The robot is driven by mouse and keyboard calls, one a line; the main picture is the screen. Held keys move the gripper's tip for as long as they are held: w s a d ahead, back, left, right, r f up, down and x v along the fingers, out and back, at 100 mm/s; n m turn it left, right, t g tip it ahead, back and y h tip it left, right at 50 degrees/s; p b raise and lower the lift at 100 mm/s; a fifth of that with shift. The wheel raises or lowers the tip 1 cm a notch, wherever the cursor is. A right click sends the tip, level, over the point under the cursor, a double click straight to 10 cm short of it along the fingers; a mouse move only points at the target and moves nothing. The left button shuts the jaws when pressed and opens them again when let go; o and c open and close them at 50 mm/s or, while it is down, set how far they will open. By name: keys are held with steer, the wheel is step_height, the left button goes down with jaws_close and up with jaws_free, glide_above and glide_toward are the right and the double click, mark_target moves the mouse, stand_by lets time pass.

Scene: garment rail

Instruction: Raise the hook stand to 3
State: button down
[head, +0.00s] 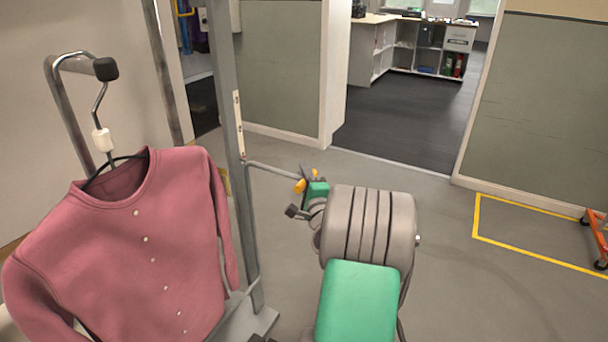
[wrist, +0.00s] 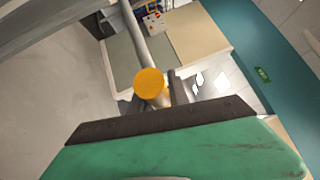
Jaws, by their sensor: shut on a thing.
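The hook stand's grey post (head: 225,80) stands upright left of centre in the head view, with a pale scale strip (head: 238,125) on it. Its marks are too small to read. A thin grey side arm (head: 272,169) runs right from the post to my gripper (head: 304,187). In the wrist view this rod (wrist: 138,38) ends in a round yellow cap (wrist: 150,83). My gripper is shut on the rod's yellow-capped end, the handle, with a dark finger beside the cap. The exact contact is partly hidden.
A pink cardigan (head: 145,240) hangs on a hanger from a black-capped hook (head: 105,69) at left, close to the post. Open grey floor (head: 455,285) lies at right, with a yellow floor line (head: 476,215) and an orange-framed object (head: 597,236) at the edge.

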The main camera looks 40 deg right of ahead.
step_height(320, 180, up, 19)
steer(key=p, duration=1.4)
steer(key=shift+p, duration=0.35)
steer(key=c, duration=1.6)
jaws_free()
steer(key=shift+c, duration=0.2)
steer(key=o, duration=0.4)
steer(key=shift+f, duration=0.1)
steer(key=b+v, duration=0.2)
steer(key=v, duration=0.5)
steer(key=shift+s+a+f, duration=0.1)
steer(key=shift+s+a, duration=0.1)
steer(key=shift+s, duration=0.15)
